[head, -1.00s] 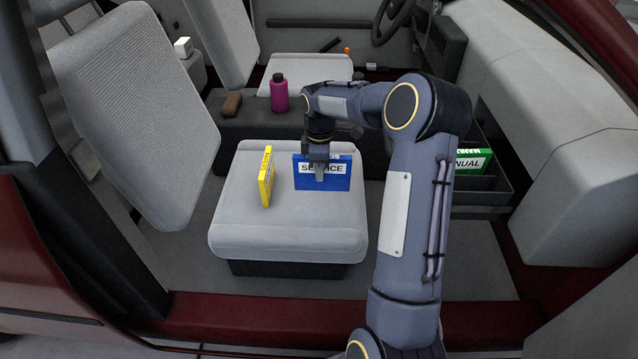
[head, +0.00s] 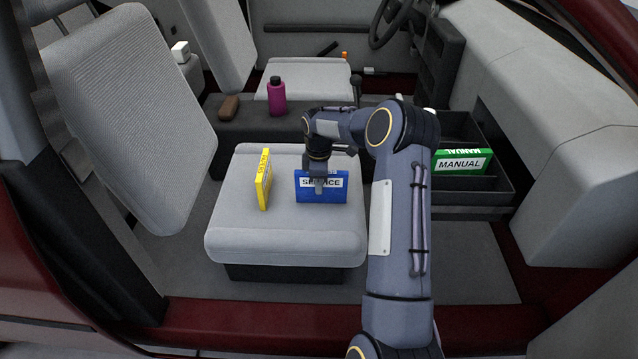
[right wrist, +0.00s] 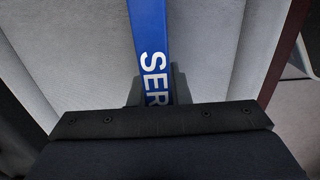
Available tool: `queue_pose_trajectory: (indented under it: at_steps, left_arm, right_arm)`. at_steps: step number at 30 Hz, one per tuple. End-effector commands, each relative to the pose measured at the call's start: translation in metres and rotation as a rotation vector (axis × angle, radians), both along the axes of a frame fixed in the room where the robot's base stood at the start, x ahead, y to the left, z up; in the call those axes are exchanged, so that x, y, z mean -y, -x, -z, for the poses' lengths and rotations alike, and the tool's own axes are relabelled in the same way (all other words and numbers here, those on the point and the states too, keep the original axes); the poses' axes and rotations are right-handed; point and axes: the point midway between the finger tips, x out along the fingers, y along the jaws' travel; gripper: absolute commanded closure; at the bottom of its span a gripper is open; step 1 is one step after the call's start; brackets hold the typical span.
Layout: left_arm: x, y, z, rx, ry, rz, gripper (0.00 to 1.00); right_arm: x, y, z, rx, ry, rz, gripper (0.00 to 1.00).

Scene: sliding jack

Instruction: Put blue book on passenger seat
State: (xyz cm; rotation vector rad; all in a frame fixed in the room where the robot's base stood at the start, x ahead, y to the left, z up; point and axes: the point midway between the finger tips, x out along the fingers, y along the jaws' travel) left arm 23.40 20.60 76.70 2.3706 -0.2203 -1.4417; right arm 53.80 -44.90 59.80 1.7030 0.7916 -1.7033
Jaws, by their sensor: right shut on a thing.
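The blue book (head: 335,196), marked SERVICE, stands upright on or just above the right half of the grey passenger seat (head: 235,228). I cannot tell whether its lower edge touches the cushion. My right gripper (head: 319,183) is shut on the book from above. In the right wrist view the blue book (right wrist: 150,45) runs between the fingers of my right gripper (right wrist: 152,92), spine toward the camera, with the seat on both sides. My left gripper is not in view.
A yellow book (head: 264,180) stands on the same seat, left of the blue one. A magenta bottle (head: 277,98) and a brown item (head: 229,107) are on the centre console. The seat's front is clear.

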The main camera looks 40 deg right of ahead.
Motion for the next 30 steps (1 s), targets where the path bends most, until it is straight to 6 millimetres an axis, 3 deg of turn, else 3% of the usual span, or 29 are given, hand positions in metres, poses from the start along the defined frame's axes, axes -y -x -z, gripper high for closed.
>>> queue_pose_trajectory:
  at_steps: [3,4,8,20,30]
  left_arm:
    - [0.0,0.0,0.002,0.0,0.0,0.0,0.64]
    - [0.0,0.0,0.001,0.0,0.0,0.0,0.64]
    - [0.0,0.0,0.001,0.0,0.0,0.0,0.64]
    - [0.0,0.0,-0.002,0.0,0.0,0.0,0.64]
    - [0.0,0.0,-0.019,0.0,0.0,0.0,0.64]
  right_arm:
    - [0.0,0.0,0.004,0.0,0.0,0.0,1.0]
    - [0.0,0.0,0.003,0.0,0.0,0.0,0.8]
    - [0.0,0.0,0.003,-0.001,-0.001,0.0,0.63]
    - [0.0,0.0,-0.007,0.001,0.001,0.0,0.62]
    - [0.0,-0.001,-0.077,0.004,0.002,0.001,0.62]
